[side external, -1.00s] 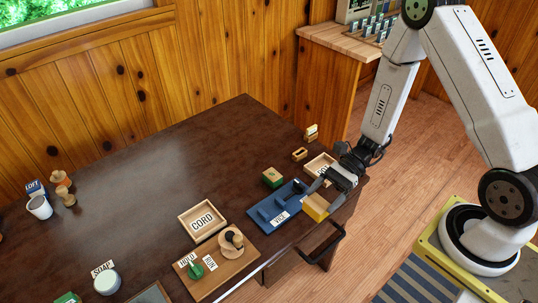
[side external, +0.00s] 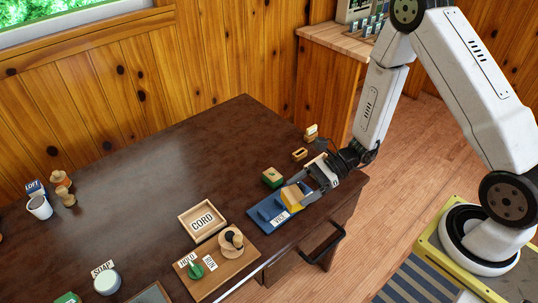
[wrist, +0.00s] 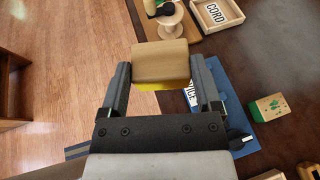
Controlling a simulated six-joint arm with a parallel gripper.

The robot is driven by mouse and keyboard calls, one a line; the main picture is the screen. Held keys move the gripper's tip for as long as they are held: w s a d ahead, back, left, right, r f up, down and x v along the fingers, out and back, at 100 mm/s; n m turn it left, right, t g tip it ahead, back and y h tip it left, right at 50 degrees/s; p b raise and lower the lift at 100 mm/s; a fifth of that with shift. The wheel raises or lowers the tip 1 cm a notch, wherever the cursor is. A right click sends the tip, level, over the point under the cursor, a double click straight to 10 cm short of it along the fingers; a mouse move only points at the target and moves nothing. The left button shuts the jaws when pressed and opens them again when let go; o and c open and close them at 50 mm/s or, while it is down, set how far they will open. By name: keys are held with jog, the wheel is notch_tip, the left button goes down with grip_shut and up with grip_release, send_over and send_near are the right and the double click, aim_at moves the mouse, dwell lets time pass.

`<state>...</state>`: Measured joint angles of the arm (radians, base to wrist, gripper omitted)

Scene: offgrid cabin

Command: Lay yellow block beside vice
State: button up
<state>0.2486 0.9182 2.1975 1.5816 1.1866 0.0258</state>
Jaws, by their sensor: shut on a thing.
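My gripper (side external: 303,191) is shut on the yellow block (side external: 292,197), which has a pale wooden face. In the wrist view the block (wrist: 161,62) sits between both fingers, yellow showing along its lower edge. The blue vice (side external: 263,213), with a "VICE" label, lies on the dark table near its right edge. In the side view the block overlaps the vice's right end; I cannot tell whether they touch. In the wrist view the vice (wrist: 240,128) is partly hidden by the right finger and the block.
A green-topped block (side external: 272,177) stands just behind the vice. A "CORD" tray (side external: 183,217) and a wooden board (side external: 235,264) with a spool lie to its left. A small wooden piece (side external: 300,154) sits farther back. The table's left middle is clear.

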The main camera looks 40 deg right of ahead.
jog(key=w+a+m+t+h, duration=0.1)
jog(key=w+m+t+h, duration=0.2)
jog(key=w+m+t, duration=0.3)
jog(key=shift+w+f+h, duration=0.3)
jog(key=shift+w+f, duration=0.05)
jog(key=shift+w, duration=0.4)
jog(key=shift+w+a, duration=0.1)
jog(key=w+f, duration=0.2)
jog(key=w, duration=0.2)
jog(key=w+a+f, duration=0.1)
jog(key=w+f, duration=0.2)
jog(key=w, duration=0.1)
jog(key=w+a+f, duration=0.1)
jog(key=w+f, duration=0.2)
jog(key=w, duration=0.1)
jog(key=shift+w+a+f, duration=0.15)
jog(key=shift+w+f, duration=0.4)
jog(key=shift+f, duration=0.15)
